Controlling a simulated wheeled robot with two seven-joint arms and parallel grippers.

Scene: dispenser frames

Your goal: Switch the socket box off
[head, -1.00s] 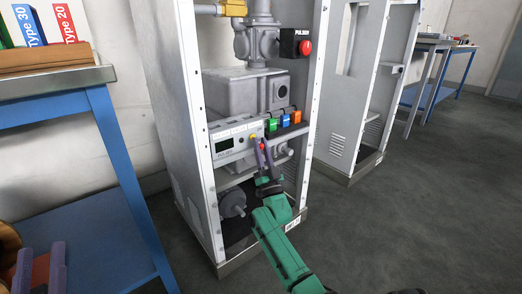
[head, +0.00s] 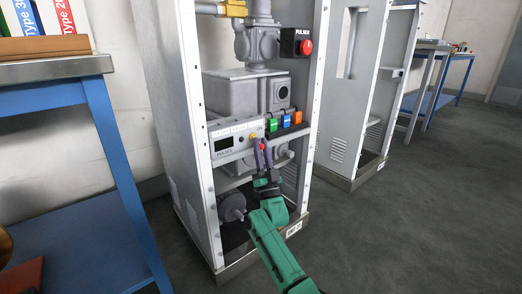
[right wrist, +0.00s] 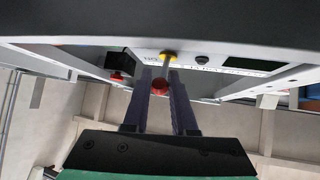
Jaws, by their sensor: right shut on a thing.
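The white panel (head: 226,143) of the socket box, with a small dark display, sits inside the left metal cabinet. Green (head: 272,125), blue (head: 285,121) and orange (head: 297,117) sockets stand at its right. My left gripper is out of view.
The cabinet's side posts (head: 310,110) flank the panel. A black box with a red button (head: 305,47) is above right. A blue-legged table (head: 125,160) stands at the left, and another open cabinet (head: 350,100) at the right. The grey floor (head: 410,220) is clear at right.

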